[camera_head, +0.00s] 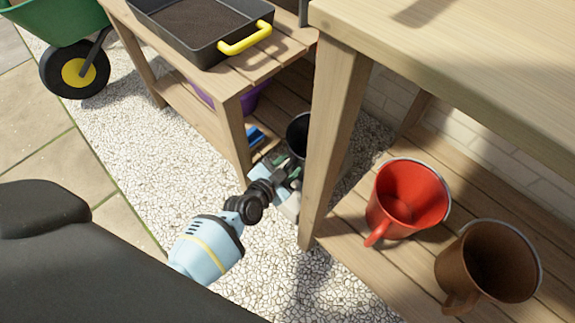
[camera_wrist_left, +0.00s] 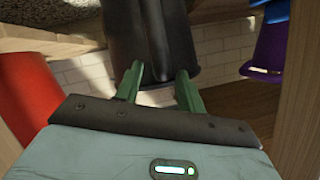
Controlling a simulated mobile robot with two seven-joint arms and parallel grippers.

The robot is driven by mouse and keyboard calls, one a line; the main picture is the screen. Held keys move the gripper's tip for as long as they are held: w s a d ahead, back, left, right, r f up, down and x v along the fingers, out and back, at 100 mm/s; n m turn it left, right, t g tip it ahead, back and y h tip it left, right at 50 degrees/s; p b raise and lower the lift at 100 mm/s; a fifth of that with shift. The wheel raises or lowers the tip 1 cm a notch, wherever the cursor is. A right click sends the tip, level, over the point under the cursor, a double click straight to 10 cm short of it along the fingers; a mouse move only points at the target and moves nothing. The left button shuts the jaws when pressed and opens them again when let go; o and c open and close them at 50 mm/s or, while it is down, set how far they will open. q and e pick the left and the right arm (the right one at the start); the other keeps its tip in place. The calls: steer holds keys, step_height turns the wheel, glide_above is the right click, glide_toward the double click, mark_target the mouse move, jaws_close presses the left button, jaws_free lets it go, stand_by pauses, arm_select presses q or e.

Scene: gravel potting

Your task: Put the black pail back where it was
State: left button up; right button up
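The black pail (camera_head: 297,136) is in the gap between the two benches, partly hidden by the right bench's leg in the head view. In the left wrist view the black pail (camera_wrist_left: 188,35) fills the top middle, its body cut off by the frame. My left gripper (camera_head: 287,183) is low in the gap, just in front of the pail. In the left wrist view the green fingers (camera_wrist_left: 160,72) are apart, one on each side of a dark strip that looks like the pail's handle. No firm grip shows. What the pail rests on is hidden. My right gripper is out of view.
A red pail (camera_head: 405,197) and a brown pail (camera_head: 488,262) stand on the right bench's lower shelf (camera_head: 345,225). A purple pail (camera_wrist_left: 264,55) and a blue object (camera_head: 255,137) are at the left bench. A black tray (camera_head: 205,50) sits on top. The bench leg (camera_head: 327,150) is close to my gripper.

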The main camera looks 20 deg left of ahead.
arm_select(q)
steer(key=shift+r, duration=0.15)
steer(key=shift+s+r+p, duration=0.1)
steer(key=shift+s+p, duration=0.2)
steer(key=shift+p, duration=0.05)
steer(key=p+v, duration=0.5)
steer(key=v, duration=0.6)
steer(key=shift+s, duration=0.2)
steer(key=shift+a, duration=0.1)
